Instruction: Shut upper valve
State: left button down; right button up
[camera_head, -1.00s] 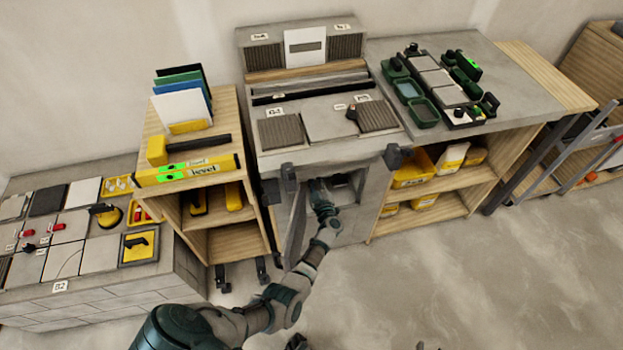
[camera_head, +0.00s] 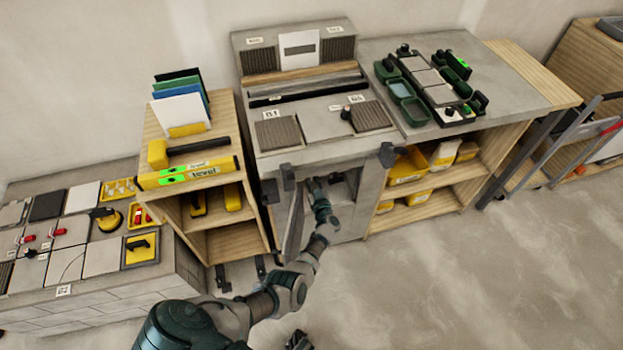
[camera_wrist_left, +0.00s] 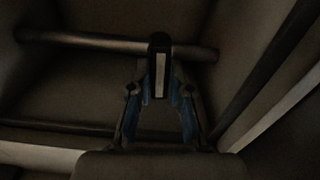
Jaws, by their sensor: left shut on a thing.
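The upper valve shows in the left wrist view as a dark lever (camera_wrist_left: 158,42) with a pale stripe, at an upper horizontal pipe (camera_wrist_left: 80,40). My left gripper (camera_wrist_left: 159,88), with blue inner pads, is shut on this lever from both sides. In the head view my left gripper (camera_head: 319,190) reaches into the open cabinet (camera_head: 345,185) under the middle bench; the valve is hidden there. A lower pipe (camera_wrist_left: 50,125) runs across below. The wrist view is dark, so the lever's exact turn is hard to tell.
The cabinet door (camera_head: 293,222) stands open just left of my left forearm. A wooden shelf with yellow bins (camera_head: 408,165) is at the right of the cabinet. Another shelf unit (camera_head: 240,235) stands at the left. The floor (camera_head: 450,270) in front right is clear.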

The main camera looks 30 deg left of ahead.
pick_arm(q)
jog(key=shift+s+d+f, duration=0.1)
jog(key=shift+d+f, duration=0.05)
jog(key=shift+f, duration=0.2)
jog(key=c, duration=1.3)
grip_release()
jog(key=shift+o, duration=1.1)
jog(key=shift+r, duration=0.15)
jog(key=v, duration=0.7)
jog(key=shift+d, duration=0.15)
